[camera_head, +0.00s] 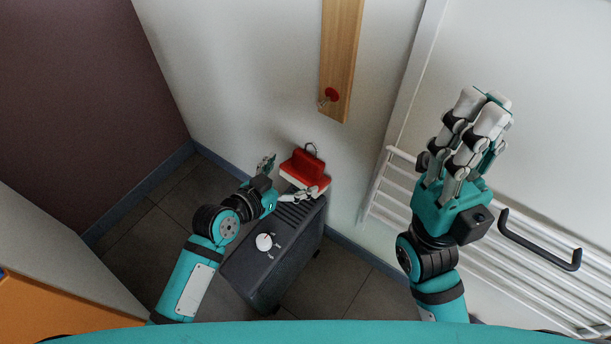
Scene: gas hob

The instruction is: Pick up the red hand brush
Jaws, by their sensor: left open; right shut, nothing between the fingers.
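The red hand brush (304,169) has a red body, pale bristles below it and a metal hanging loop at the top. It is at the far end of the dark grey box-shaped unit, close to the wall; whether it rests on the unit I cannot tell. My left gripper (283,178) is open beside the brush, with one finger to its left and the other along its lower front edge. Whether the fingers touch it is unclear. My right gripper (484,108) is shut and empty, raised at the right, well away from the brush.
The dark grey unit (265,265) has a white dial (264,242) on top. A wooden board (341,55) with a red knob hangs on the wall above the brush. A white rack (390,190) stands at the right, near my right arm. Tiled floor shows at left.

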